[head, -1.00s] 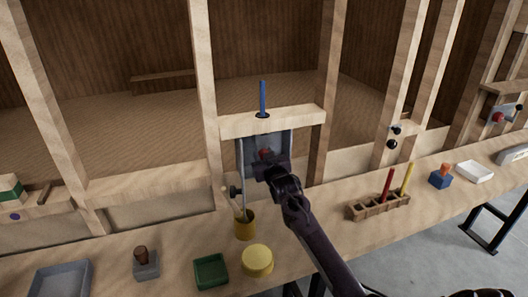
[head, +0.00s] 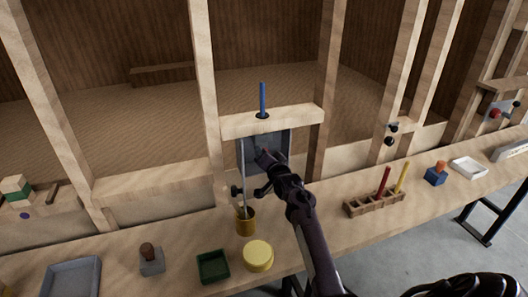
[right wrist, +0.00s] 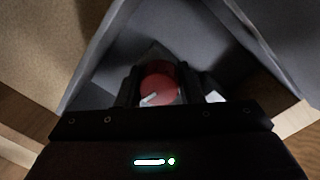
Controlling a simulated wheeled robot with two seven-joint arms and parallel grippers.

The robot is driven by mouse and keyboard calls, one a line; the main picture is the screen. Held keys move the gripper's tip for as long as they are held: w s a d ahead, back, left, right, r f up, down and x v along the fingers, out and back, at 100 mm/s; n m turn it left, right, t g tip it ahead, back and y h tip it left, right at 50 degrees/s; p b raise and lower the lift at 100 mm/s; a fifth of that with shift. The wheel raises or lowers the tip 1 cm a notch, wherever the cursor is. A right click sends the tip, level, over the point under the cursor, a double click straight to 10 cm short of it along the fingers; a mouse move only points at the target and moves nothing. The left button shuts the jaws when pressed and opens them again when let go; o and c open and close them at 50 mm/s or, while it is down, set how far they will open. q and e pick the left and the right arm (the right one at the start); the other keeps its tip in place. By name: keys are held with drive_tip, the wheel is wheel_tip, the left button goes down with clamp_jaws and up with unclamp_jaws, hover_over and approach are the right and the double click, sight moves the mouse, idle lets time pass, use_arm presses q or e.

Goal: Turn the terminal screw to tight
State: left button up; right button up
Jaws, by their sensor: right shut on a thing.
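The terminal screw (right wrist: 158,80) is a round red knob with a pale mark at its lower left, seen in the right wrist view. It sits inside a grey open-fronted box (head: 283,142) under a wooden crosspiece. My right gripper (head: 267,158) reaches into the box and is shut on the screw, with one dark finger on each side of the red knob in the right wrist view (right wrist: 157,90). In the head view the gripper hides the screw. My left gripper is not in view.
A blue rod (head: 263,98) stands in the crosspiece (head: 295,118) above. A wooden rack (head: 377,206) with red and yellow sticks stands to the right.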

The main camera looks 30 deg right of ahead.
drive_tip(key=shift+f+m+y+p, duration=0.1)
drive_tip(key=shift+m+y+p, duration=0.3)
drive_tip(key=shift+m, duration=1.2)
drive_tip(key=o, duration=0.7)
drive_tip(key=shift+s, duration=0.1)
drive_tip(key=shift+v, duration=3.85)
drive_tip(key=shift+f, duration=0.2)
